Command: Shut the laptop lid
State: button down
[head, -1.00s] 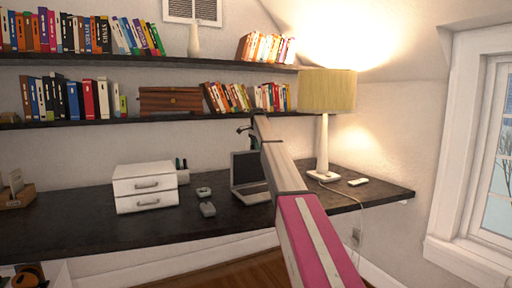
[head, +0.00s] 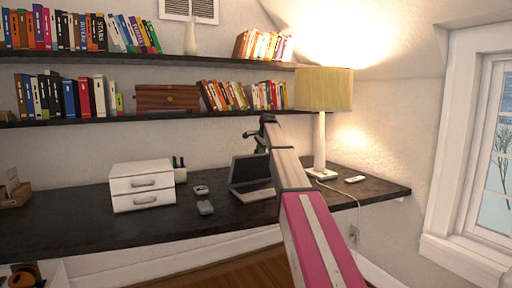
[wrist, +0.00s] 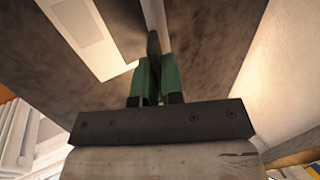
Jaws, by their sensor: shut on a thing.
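The laptop (head: 256,192) stands open on the dark desk, its dark screen lid (head: 246,170) raised and leaning back. My arm hides its right side in the head view. My gripper (head: 261,149) is at the top edge of the lid, near its right corner. In the wrist view the green fingers (wrist: 154,68) are shut on a thin dark edge (wrist: 153,42), which looks like the lid. A pale panel with a lighter rectangle (wrist: 82,28), apparently the laptop base, shows beyond at upper left.
A white drawer box (head: 143,187) stands left of the laptop, with small grey items (head: 204,207) between. A lamp (head: 320,145) stands to the right, near a small white object (head: 355,179). Shelves of books (head: 200,114) hang above. The front of the desk (head: 110,232) is clear.

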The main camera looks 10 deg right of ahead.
jog(key=s+d+f+t, duration=0.1)
jog(key=s+f+t, duration=0.1)
jog(key=s+f, duration=0.2)
jog(key=s+d+f+t+y, duration=0.1)
jog(key=s+d+f+t, duration=0.1)
jog(key=s+f, duration=0.2)
jog(key=s+d+f+t+y, duration=0.1)
jog(key=s+f+t, duration=0.1)
jog(key=s+f, duration=0.3)
jog(key=shift+d+f, duration=0.2)
jog(key=shift+f, duration=0.75)
jog(key=shift+d+f, duration=0.15)
jog(key=shift+f, duration=1.6)
jog(key=c, duration=1.2)
grip_release()
jog(key=shift+c, duration=0.2)
jog(key=v, duration=1)
jog(key=shift+s+d, duration=0.25)
jog(key=shift+s, duration=0.2)
